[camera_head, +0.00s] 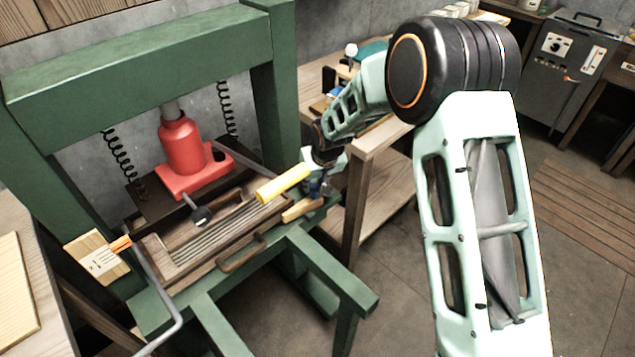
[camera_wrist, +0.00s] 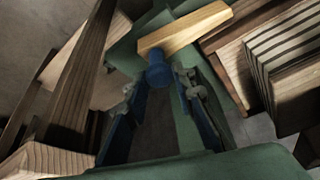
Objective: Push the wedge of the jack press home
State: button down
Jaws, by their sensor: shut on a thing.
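The wedge, a light wooden bar, lies slantwise at the front right corner of the press (camera_head: 302,209), and it also crosses just ahead of my fingertips in the wrist view (camera_wrist: 190,29). My gripper (camera_head: 319,187) reaches down over its right end. The red jack (camera_head: 182,150) stands upright inside the green press frame (camera_head: 140,85). A yellow cylinder (camera_head: 284,183) shows just left of my gripper, above the wedge.
A slatted wooden mould (camera_head: 215,240) with a curved front handle lies in the press. A wooden bench (camera_head: 375,140) stands close on my gripper's right. A bent grey rod (camera_head: 165,290) stands at the front left. Floor is clear in front of the bench.

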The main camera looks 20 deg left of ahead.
jog(key=c, duration=1.6)
grip_release()
jog(key=shift+s+a, duration=0.25)
jog(key=shift+s, duration=0.1)
jog(key=shift+w+d, duration=0.1)
jog(key=shift+r, duration=0.2)
jog(key=v, duration=1.1)
jog(key=shift+r, duration=0.3)
